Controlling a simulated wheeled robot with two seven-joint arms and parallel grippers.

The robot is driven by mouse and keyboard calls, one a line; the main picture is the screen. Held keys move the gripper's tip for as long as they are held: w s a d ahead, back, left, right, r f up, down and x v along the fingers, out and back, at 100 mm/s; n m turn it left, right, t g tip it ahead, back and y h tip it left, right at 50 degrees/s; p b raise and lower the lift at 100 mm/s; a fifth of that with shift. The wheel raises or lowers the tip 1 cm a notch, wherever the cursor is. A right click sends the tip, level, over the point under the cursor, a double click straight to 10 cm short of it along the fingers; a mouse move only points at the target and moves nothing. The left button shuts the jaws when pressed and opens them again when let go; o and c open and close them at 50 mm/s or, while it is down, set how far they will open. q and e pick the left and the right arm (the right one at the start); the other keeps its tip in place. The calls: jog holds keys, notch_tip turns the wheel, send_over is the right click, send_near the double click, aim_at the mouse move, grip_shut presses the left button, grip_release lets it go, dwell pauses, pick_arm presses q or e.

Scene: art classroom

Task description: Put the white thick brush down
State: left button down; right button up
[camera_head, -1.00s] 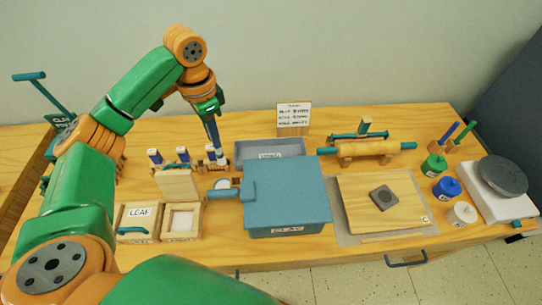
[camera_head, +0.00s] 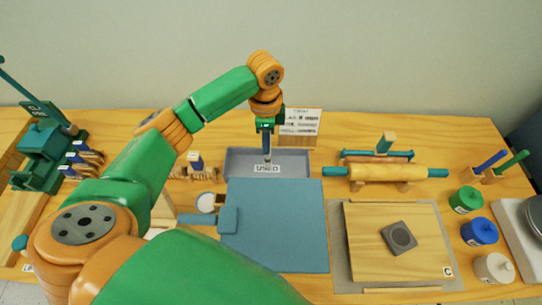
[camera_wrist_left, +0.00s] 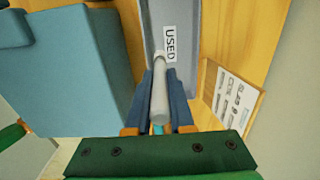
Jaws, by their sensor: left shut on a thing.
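My left gripper (camera_head: 267,137) is shut on the white thick brush and points down over the grey tray labelled USED (camera_head: 236,161). In the left wrist view the white thick brush (camera_wrist_left: 160,92) sticks out between the fingers of my left gripper (camera_wrist_left: 162,82), with its end over the tray (camera_wrist_left: 187,15). In the head view the brush (camera_head: 267,152) shows only as a short pale piece below the fingers. Whether it touches the tray floor I cannot tell. My right gripper is not in view.
A blue box (camera_head: 285,235) with a handle stands right in front of the tray. A sign card (camera_head: 300,124) stands behind its right end. A rolling pin (camera_head: 385,172) lies on a rest to the right. Other brushes (camera_head: 196,163) stand in a holder to the left.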

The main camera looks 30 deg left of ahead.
aim_at(266, 159)
pick_arm(q)
jog(key=f, duration=0.2)
jog(key=s+f, duration=0.1)
jog(key=f, duration=0.2)
jog(key=shift+f, duration=0.2)
jog(key=shift+w+f, duration=0.2)
jog(key=c, duration=0.8)
grip_release()
jog(key=shift+s, duration=0.15)
notch_tip(266, 159, up, 12)
jog(key=shift+r, duration=0.15)
